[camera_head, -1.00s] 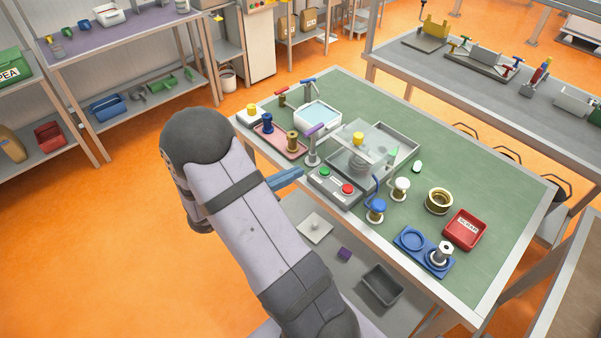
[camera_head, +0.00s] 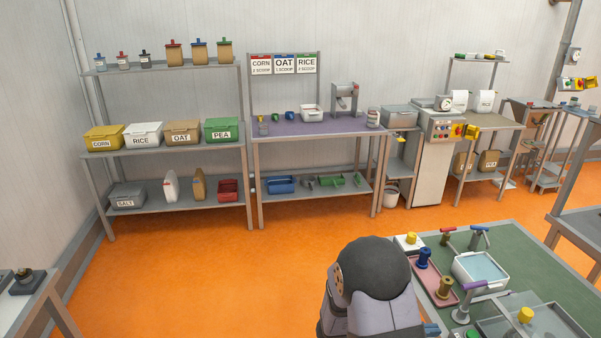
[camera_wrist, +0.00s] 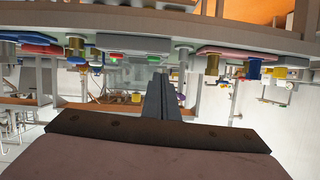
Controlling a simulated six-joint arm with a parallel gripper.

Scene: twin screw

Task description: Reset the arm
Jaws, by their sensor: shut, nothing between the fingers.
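My gripper (camera_wrist: 162,98) shows in the wrist view with its two dark fingers together and nothing between them. The wrist view is upside down, so the green-topped workbench appears along its top edge, beyond the fingertips. In the head view only the upper part of my arm shows, at the bottom right. The workbench (camera_head: 520,255) stands to the right of it. My fingers are not clearly seen in the head view.
On the workbench are a white basin (camera_head: 481,271) of bluish liquid, a pink tray (camera_head: 421,276) with blue and brass spools, and a clear plate. Shelves with labelled bins (camera_head: 143,135) line the back wall. The orange floor (camera_head: 210,270) left of my arm is open.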

